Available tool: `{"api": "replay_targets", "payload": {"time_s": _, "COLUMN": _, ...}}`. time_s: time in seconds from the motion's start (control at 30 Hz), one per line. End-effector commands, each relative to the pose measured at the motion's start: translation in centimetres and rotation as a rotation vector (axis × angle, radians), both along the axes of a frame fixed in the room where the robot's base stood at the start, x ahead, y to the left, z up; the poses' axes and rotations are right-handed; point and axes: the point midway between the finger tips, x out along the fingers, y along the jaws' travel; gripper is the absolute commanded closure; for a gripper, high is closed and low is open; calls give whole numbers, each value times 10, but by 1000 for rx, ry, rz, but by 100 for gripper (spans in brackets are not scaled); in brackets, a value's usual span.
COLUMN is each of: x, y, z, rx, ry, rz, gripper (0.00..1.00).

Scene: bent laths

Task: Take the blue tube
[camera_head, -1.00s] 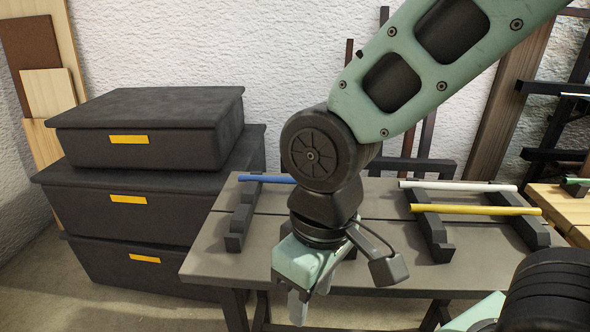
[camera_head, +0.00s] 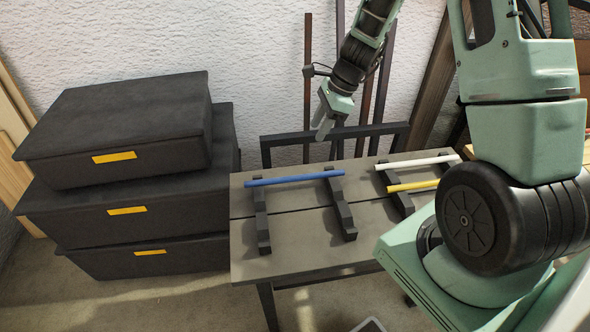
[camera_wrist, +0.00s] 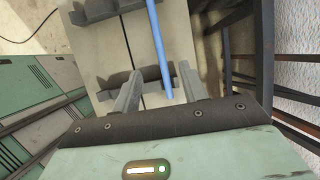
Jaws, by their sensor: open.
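The blue tube (camera_head: 294,178) lies across two dark notched supports on the grey table (camera_head: 290,262), near its back edge. My gripper (camera_head: 322,128) is above and behind the tube's right end, apart from it in the head view. In the wrist view my gripper (camera_wrist: 158,85) is open, its two fingers pointing toward the table. There the blue tube (camera_wrist: 160,50) runs down the picture, its near end appearing between the fingers. Neither finger is seen pressing on it.
A white tube (camera_head: 418,161) and a yellow tube (camera_head: 412,186) lie on another support pair at right. Black lidded boxes (camera_head: 125,185) are stacked left of the table. A dark rack with upright laths (camera_head: 307,90) stands behind, close to my gripper. The table's front is clear.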

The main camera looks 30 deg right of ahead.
Motion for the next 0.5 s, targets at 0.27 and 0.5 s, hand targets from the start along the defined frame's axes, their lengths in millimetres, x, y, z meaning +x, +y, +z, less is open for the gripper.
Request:
{"api": "replay_targets", "payload": {"time_s": 0.27, "x": 6, "y": 19, "z": -52, "rx": 4, "ry": 6, "rz": 1, "gripper": 57}}
{"api": "replay_targets", "payload": {"time_s": 0.5, "x": 13, "y": 35, "z": -94, "rx": 3, "ry": 4, "rz": 2, "gripper": 57}}
